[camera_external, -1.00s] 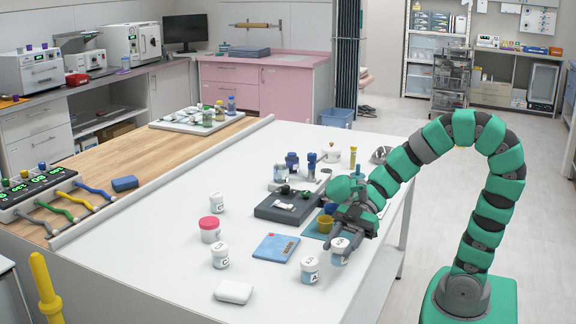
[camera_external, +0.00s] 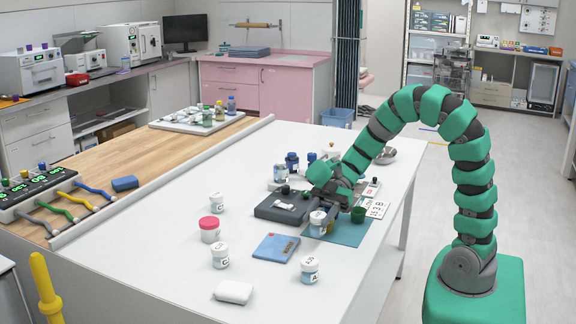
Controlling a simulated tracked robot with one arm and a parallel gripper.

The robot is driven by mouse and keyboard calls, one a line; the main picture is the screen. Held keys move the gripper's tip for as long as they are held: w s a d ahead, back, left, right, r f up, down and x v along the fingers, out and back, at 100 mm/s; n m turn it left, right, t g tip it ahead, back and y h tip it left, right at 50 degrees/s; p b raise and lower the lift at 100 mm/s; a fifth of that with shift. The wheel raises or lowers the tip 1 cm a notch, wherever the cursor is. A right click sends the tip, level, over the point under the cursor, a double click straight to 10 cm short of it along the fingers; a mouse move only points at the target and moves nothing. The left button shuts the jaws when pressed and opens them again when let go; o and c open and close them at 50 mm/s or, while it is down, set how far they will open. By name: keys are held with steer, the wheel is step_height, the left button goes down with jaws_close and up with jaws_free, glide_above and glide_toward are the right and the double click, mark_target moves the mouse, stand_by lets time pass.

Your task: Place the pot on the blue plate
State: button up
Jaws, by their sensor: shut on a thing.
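My gripper (camera_external: 327,216) is shut on a small white-lidded pot (camera_external: 317,219). The pot is upright, above or at the left edge of a teal mat; I cannot tell its exact height. The blue plate (camera_external: 272,249), a flat blue square with a small printed mark, lies on the white table to the left of and nearer than the gripper. Nothing stands on it.
A pink-lidded pot (camera_external: 210,230) stands left of the plate. A dark flat device (camera_external: 275,208) lies behind the plate. The teal mat (camera_external: 350,236) bears a green cup (camera_external: 358,215) and a yellow cup partly hidden by the gripper. A white block (camera_external: 233,292) lies at the front.

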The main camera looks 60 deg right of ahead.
steer(key=w+a, duration=0.1)
steer(key=w, duration=0.2)
steer(key=w+a+b, duration=0.1)
steer(key=w, duration=0.3)
steer(key=w+a+f, duration=0.1)
steer(key=w, duration=0.3)
steer(key=shift+a+f+b, duration=0.1)
steer(key=shift+a+b, duration=0.05)
steer(key=shift+b, duration=0.25)
steer(key=shift+f+b, duration=0.85)
steer(key=shift+f, duration=0.85)
steer(key=shift+f, duration=0.1)
steer(key=o, duration=1)
steer(key=shift+d+r, duration=0.2)
steer(key=p+v, duration=0.3)
steer(key=v, duration=0.8)
steer(key=shift+d+r+p, duration=0.15)
steer(key=shift+d+p, duration=0.1)
steer(key=shift+p, duration=0.05)
